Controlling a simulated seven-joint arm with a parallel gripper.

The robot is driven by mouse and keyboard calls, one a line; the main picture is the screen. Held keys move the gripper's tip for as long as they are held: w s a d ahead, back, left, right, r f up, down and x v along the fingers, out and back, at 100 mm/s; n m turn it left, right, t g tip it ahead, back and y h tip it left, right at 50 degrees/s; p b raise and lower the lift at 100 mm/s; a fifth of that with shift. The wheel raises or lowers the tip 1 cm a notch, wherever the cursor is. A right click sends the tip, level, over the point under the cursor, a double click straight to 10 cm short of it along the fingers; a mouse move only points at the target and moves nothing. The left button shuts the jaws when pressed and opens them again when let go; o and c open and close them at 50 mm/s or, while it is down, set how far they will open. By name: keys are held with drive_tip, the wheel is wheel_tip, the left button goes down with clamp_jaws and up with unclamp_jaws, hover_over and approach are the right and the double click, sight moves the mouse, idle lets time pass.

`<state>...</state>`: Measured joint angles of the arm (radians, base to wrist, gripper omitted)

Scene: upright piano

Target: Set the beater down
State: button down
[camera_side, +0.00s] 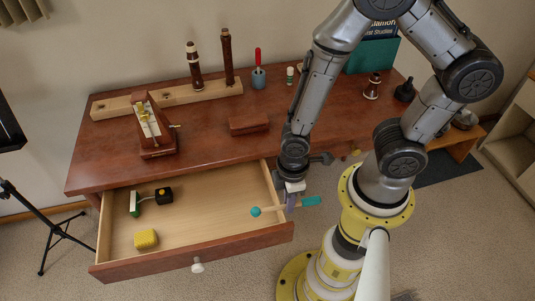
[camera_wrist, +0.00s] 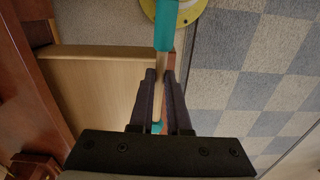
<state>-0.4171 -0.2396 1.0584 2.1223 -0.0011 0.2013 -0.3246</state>
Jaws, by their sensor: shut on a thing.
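The beater has a wooden shaft, a teal ball head (camera_side: 255,211) and a teal handle (camera_side: 312,201). My gripper (camera_side: 291,204) is shut on its shaft, and the beater lies roughly level across the fingers, at the right end of the open drawer (camera_side: 215,192). The head is over the drawer side and the handle sticks out past its right wall. In the wrist view, the shaft (camera_wrist: 162,62) runs between the two fingers (camera_wrist: 160,75), with the handle (camera_wrist: 166,28) at the top. The head is mostly hidden there.
The drawer holds a yellow block (camera_side: 146,239), a green-and-white brush (camera_side: 134,203) and a black item (camera_side: 163,195); its middle and right floor is bare.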

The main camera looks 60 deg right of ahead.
drive_tip(key=shift+s+d+n, duration=0.15)
drive_tip(key=shift+s+n, duration=0.2)
drive_tip(key=shift+n, duration=0.35)
drive_tip(key=shift+s+d+r+n, duration=0.1)
drive_tip(key=shift+s+r+n, duration=0.05)
drive_tip(key=shift+n, duration=0.55)
drive_tip(key=shift+d+r+n, duration=0.1)
drive_tip(key=shift+r+n, duration=0.15)
drive_tip(key=shift+n, duration=0.35)
drive_tip(key=d+r+m, duration=0.2)
drive_tip(key=d+r, duration=0.3)
drive_tip(key=d, duration=0.8)
drive_tip(key=d+r+m, duration=0.2)
drive_tip(key=d+r, duration=0.3)
drive_tip(key=d, duration=0.8)
drive_tip(key=w+d+f, duration=0.9)
drive_tip(key=shift+d, duration=0.25)
drive_tip(key=shift+w+d+f, duration=0.1)
drive_tip(key=shift+f, duration=1.7)
